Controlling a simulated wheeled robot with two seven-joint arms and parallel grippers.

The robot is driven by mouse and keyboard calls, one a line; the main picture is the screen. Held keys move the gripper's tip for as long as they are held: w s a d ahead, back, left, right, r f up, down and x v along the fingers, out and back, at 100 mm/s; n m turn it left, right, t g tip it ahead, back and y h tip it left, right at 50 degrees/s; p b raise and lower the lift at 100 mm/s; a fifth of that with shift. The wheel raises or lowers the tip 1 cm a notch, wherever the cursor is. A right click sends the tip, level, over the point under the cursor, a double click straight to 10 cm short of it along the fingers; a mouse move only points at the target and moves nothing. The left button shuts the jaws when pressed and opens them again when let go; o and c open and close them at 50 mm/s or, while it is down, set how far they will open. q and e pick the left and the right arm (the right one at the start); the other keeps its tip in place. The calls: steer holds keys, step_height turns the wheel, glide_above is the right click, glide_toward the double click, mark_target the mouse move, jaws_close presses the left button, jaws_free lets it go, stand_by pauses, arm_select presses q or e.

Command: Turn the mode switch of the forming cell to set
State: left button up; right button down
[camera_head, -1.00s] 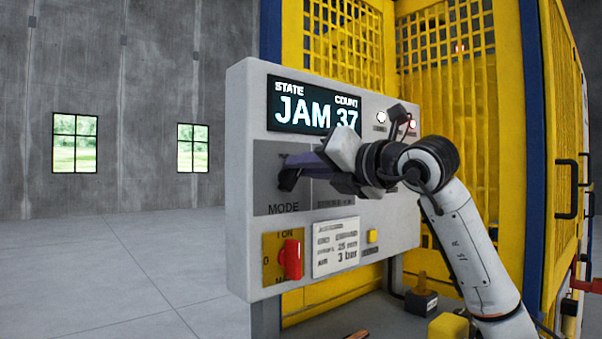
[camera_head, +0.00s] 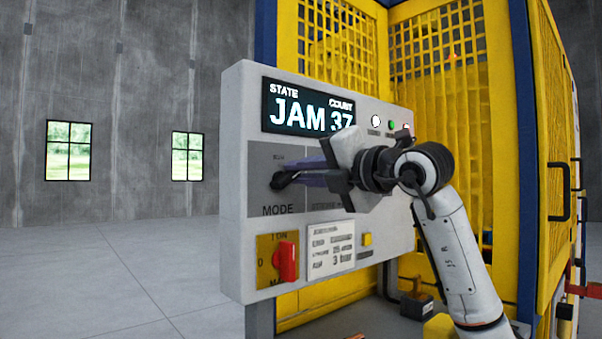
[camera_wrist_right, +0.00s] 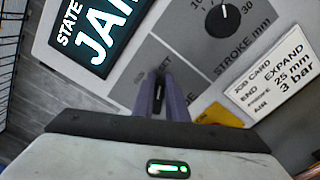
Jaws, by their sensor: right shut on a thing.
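The forming cell's grey control panel (camera_head: 240,150) faces me in the head view. Its screen (camera_head: 308,106) reads STATE JAM, COUNT 37. The mode switch (camera_head: 277,181) is a dark knob on the grey plate marked MODE, mostly covered by my fingers. My right gripper (camera_head: 284,179) is at the switch, its two fingers closed on the knob. In the right wrist view the fingers (camera_wrist_right: 160,98) pinch the dark knob (camera_wrist_right: 158,92) between their tips, and part of a label ending in "SET" shows beside them. My left gripper is out of view.
Below are a red rotary switch (camera_head: 287,261) on a yellow plate, a job card (camera_head: 330,249) and a yellow button (camera_head: 367,239). Yellow mesh guarding (camera_head: 440,100) stands behind the panel.

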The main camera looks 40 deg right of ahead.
steer(key=c, duration=1.8)
jaws_free()
steer(key=shift+d, duration=0.1)
steer(key=shift+o, duration=0.2)
steer(key=s+b, duration=0.1)
steer(key=s, duration=0.9)
steer(key=shift+s+d, duration=0.15)
steer(key=shift+d, duration=0.2)
